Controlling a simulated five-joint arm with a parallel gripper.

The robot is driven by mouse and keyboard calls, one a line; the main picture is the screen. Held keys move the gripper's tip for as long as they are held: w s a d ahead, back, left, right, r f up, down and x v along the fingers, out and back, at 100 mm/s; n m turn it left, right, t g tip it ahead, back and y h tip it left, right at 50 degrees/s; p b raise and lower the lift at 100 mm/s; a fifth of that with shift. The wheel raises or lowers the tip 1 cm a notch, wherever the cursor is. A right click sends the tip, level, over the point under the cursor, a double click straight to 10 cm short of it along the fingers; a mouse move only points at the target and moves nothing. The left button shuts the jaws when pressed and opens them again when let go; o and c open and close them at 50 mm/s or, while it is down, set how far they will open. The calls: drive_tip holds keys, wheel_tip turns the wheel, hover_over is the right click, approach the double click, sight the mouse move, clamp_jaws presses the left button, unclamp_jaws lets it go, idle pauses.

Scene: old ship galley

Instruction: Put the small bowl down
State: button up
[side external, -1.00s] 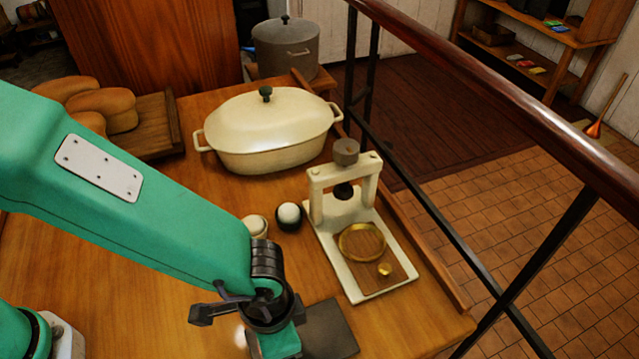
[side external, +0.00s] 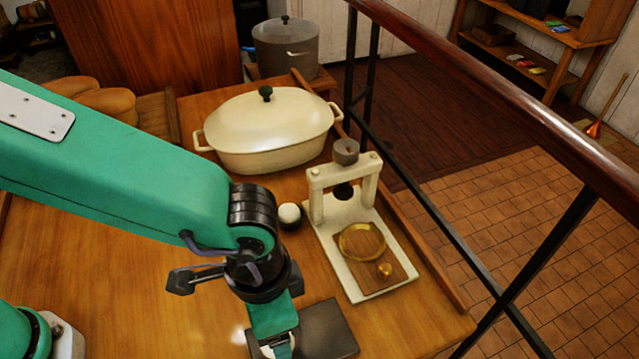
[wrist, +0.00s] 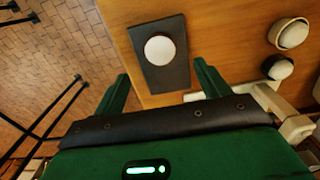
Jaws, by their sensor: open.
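A small white round thing, which looks like the small bowl (wrist: 160,50), rests on a dark rectangular slab (wrist: 163,82) in the wrist view. My gripper (wrist: 161,72) is open, with its two green fingers apart and nothing seen between their tips. The bowl shows beyond the fingertips, apart from them. In the side view the slab (side external: 330,328) lies at the table's front edge. My gripper (side external: 275,330) is beside it there and hides most of what is below it.
A black cup with a white top (side external: 290,216) stands behind my gripper. A cream press (side external: 345,200) is to its right, and a cream lidded pot (side external: 265,140) is farther back. The wrist view also shows a white-topped container (wrist: 292,34). A railing (side external: 500,100) runs along the right.

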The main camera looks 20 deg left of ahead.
wheel_tip(320, 180, up, 4)
drive_tip(key=shift+r, duration=0.1)
idle(0.7)
drive_tip(key=w+a+r+n+t+h, duration=0.1)
drive_tip(key=w+a+r+n, duration=0.2)
drive_tip(key=a, duration=0.6)
drive_tip(key=w+a+r+n+t, duration=0.1)
drive_tip(key=w+a+r, duration=0.3)
drive_tip(key=a, duration=0.5)
drive_tip(key=s+a+r+n+t, duration=0.1)
drive_tip(key=s+a+n, duration=0.1)
drive_tip(key=a, duration=0.6)
drive_tip(key=s+a+r+n+t+y, duration=0.1)
drive_tip(key=s+a+n+t, duration=0.1)
drive_tip(key=a, duration=0.7)
drive_tip(key=shift+s+a+n+t, duration=0.3)
drive_tip(key=shift+s+n, duration=0.2)
drive_tip(key=shift+s, duration=0.15)
